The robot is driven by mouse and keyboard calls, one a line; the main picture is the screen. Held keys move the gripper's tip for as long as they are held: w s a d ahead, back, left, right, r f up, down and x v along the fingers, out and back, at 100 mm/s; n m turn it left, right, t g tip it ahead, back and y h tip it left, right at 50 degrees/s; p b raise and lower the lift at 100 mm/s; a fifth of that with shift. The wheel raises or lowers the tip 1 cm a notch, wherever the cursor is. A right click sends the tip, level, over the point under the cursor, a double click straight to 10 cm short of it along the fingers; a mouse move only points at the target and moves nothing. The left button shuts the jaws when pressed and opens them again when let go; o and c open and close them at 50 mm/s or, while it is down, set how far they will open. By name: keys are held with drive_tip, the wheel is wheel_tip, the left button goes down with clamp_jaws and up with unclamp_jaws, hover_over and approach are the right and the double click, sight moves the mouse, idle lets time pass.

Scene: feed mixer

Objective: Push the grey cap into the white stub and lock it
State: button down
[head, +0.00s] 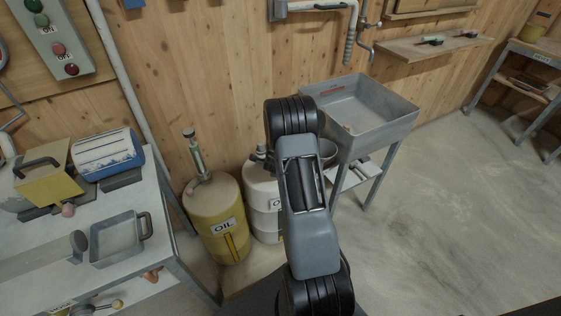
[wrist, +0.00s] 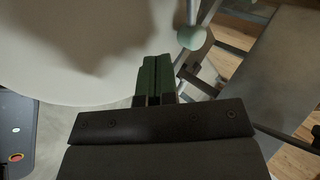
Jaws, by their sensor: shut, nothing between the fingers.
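My gripper (wrist: 155,75) shows in the wrist view with its two green fingers shut together and nothing between them. The fingertips are in front of a large, smooth off-white rounded surface (wrist: 75,45); I cannot tell whether they touch it. In the head view my arm hides the gripper. I cannot make out the grey cap or the white stub for certain in either view.
A pale green ball knob (wrist: 192,38) on a rod is right of the fingertips. A yellow oil drum (head: 222,225) and a white drum (head: 262,195) stand by the wall, near a grey sink (head: 395,125). A workbench (head: 165,250) is at left. Floor at right is clear.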

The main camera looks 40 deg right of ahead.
drive_tip(key=shift+w+d+f, duration=0.15)
drive_tip(key=shift+w+d, duration=0.95)
drive_tip(key=shift+w, duration=0.1)
drive_tip(key=shift+w+f, duration=0.1)
